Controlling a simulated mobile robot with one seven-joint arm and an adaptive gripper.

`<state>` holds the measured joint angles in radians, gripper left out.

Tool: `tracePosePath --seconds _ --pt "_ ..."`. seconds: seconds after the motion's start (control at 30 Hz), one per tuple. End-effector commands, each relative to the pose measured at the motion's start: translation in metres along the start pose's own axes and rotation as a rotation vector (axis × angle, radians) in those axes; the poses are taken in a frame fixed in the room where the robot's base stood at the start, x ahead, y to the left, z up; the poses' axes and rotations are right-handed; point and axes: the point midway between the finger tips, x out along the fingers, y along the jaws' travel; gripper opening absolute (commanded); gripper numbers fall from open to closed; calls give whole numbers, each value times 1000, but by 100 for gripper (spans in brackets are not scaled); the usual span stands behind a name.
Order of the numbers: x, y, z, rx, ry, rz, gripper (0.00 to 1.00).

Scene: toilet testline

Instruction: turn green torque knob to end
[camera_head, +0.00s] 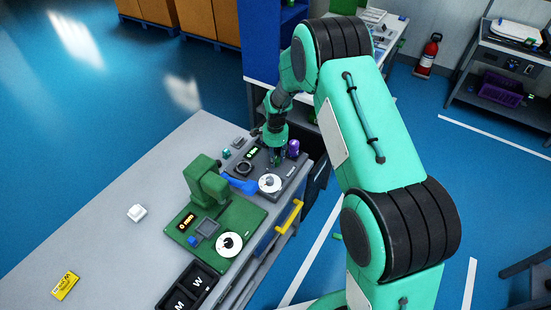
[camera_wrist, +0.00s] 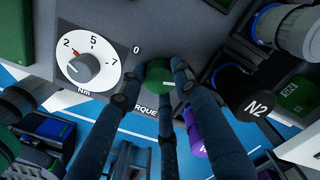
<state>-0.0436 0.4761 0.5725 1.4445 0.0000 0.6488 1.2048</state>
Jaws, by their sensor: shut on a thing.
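The green torque knob (camera_wrist: 158,73) is in the wrist view, on the dark grey panel (camera_wrist: 115,22) beside a printed 0 and partly covered lettering. My gripper (camera_wrist: 152,84) is shut on the knob, with dark fingers around it; they hide much of its sides. In the head view my gripper (camera_head: 276,158) reaches down to the panel and hides the knob. A white dial (camera_wrist: 88,60) marked 2, 5, 7 and Nm sits left of the knob, its grey pointer's red mark near 2. The dial also shows in the head view (camera_head: 270,183).
A black cylinder marked N2 (camera_wrist: 247,92) and a purple one (camera_wrist: 197,142) stand close to my fingers. A green test stand (camera_head: 210,185), a blue part (camera_head: 240,184) and a yellow handle (camera_head: 289,216) are nearby. The grey table (camera_head: 110,205) is mostly bare at left.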

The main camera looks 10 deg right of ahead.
Motion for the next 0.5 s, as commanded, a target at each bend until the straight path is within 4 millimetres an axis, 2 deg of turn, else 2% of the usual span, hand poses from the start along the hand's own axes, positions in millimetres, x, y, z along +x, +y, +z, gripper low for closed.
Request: tracePosePath --seconds 0.2,0.5 --pt "-1 -1 0 127 1 -2 6" --pt "-1 -1 0 194 1 -2 6"
